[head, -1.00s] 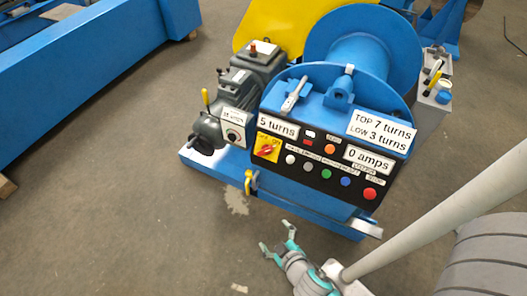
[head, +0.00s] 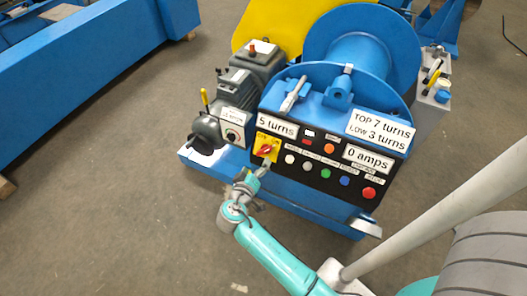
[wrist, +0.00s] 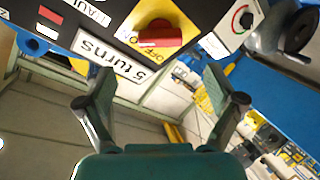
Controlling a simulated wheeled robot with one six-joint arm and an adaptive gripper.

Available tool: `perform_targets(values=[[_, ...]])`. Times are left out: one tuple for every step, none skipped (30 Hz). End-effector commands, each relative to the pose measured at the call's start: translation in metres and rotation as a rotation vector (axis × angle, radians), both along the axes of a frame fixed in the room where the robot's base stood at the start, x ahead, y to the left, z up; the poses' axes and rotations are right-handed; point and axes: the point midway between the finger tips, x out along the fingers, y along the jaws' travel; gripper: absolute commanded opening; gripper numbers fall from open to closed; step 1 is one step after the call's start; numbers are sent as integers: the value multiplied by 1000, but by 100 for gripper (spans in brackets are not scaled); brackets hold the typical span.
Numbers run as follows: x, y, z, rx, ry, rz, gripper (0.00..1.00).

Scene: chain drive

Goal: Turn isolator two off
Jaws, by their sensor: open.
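The blue winch's control panel carries a red rotary switch (head: 267,149) on a yellow plate, at the panel's left end. In the wrist view the red knob (wrist: 160,37) lies just beyond my fingertips, roughly midway between them. My gripper (head: 264,166) is open and empty, just below and in front of the yellow plate. In the wrist view its fingers (wrist: 158,74) are spread and appear clear of the knob.
A smaller dial on a pale plate (head: 233,136) sits left on the grey motor. A row of buttons, including a red one (head: 369,193), runs right of the switch. A "5 turns" sign (head: 277,126) sits above it. Open floor (head: 110,220) lies left and in front.

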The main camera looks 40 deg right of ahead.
Motion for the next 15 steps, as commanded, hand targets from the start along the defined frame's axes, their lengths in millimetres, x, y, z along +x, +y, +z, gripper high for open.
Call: perform_targets(values=[[3, -7, -2, 0, 0, -3, 93], [5, -12, -4, 0, 1, -3, 93], [8, -17, -6, 0, 1, -3, 93], [11, -22, -8, 0, 1, -3, 93], [14, -27, -9, 0, 1, -3, 93], [17, -33, -11, 0, 1, -3, 93], [19, -38, -13, 1, 1, -3, 93], [22, -42, -15, 2, 2, -2, 93], [25, -48, -17, 1, 1, -3, 93], [28, -51, -18, 1, 1, -1, 93], [30, -55, -20, 1, 1, -1, 93], [32, -60, -21, 2, 2, -2, 93], [34, -63, -22, 2, 1, -1, 93], [36, -66, -24, 1, 2, 0, 93], [38, -69, -25, 1, 2, 0, 93]])
